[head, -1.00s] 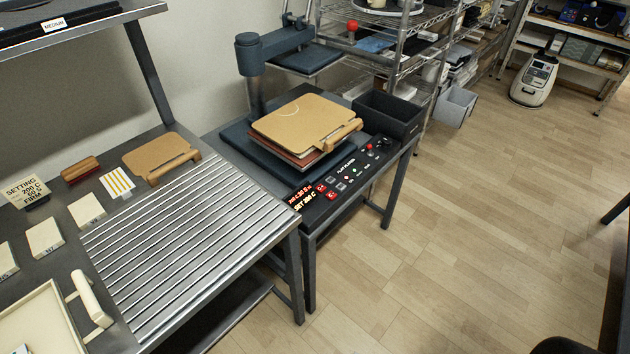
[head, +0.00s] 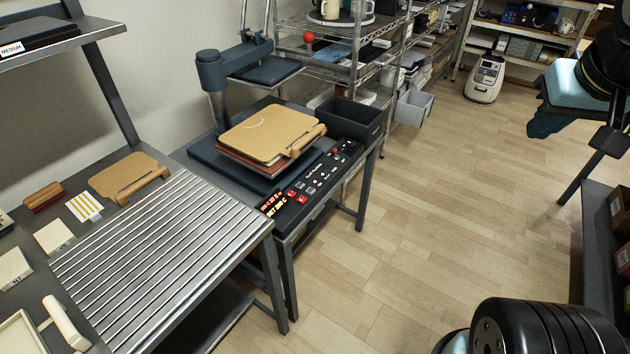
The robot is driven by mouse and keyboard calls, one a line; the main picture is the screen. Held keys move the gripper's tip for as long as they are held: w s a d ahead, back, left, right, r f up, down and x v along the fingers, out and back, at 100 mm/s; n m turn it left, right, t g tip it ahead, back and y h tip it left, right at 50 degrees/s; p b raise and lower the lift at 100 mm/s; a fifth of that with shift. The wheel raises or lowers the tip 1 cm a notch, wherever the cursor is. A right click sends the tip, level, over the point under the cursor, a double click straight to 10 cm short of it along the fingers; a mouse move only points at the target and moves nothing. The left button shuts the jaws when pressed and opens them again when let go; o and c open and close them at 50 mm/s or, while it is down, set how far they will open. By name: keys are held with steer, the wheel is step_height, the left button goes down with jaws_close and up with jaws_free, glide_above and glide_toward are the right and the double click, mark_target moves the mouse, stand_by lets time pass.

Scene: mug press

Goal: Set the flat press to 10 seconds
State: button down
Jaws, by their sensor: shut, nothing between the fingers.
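The flat press (head: 207,88) stands beyond the slatted table, its dark blue upper plate (head: 266,70) swung up and back. A tan board with a wooden handle (head: 268,134) lies on a stack on its lower bed (head: 203,152). The control panel (head: 318,172) runs along the press's front right edge, with red and white buttons and small lamps. Its orange display (head: 272,204) has two lines; the lower seems to read SET 200 C, the upper is too small to read surely.
The slatted metal table (head: 160,265) fills the lower left. A dark bin (head: 350,120) stands beside the press, near the panel's far end. A wire shelf (head: 345,55) stands behind. The wooden floor (head: 400,230) right of the press is clear. Another table (head: 548,120) is at right.

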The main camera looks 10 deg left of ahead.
steer(key=w+a+f+n+t+y, duration=0.1)
steer(key=w+a+f+n, duration=0.5)
steer(key=w, duration=0.5)
steer(key=w+a+f+n+t+y, duration=0.15)
steer(key=w+a+f, duration=0.35)
steer(key=w+a, duration=0.5)
steer(key=n+g+y, duration=0.2)
steer(key=n+y, duration=0.2)
steer(key=n, duration=0.7)
glide_above(312, 192)
step_height(312, 192, down, 21)
steer(key=shift+s+r, duration=0.1)
steer(key=shift+f, duration=4.4)
steer(key=shift+f, duration=0.1)
steer(key=shift+f, duration=0.25)
